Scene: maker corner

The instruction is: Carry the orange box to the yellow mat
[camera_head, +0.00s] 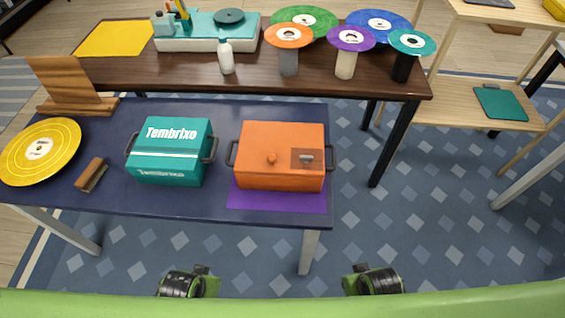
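The orange box (265,165) has a dark handle on each side and stands on a purple mat (275,198) at the right end of the navy table. The yellow mat (113,38) lies flat at the left end of the brown table behind, with nothing on it. My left gripper (200,272) and my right gripper (362,270) show partly at the bottom edge, in front of the navy table and apart from the box. Their fingers cannot be made out clearly.
A teal box (170,165) stands left of the orange box on the navy table (230,110). A brush (91,174), a yellow disc (40,150) and a wooden stand (68,85) are farther left. A turntable (200,42), a white bottle (226,57) and several discs crowd the brown table (180,75).

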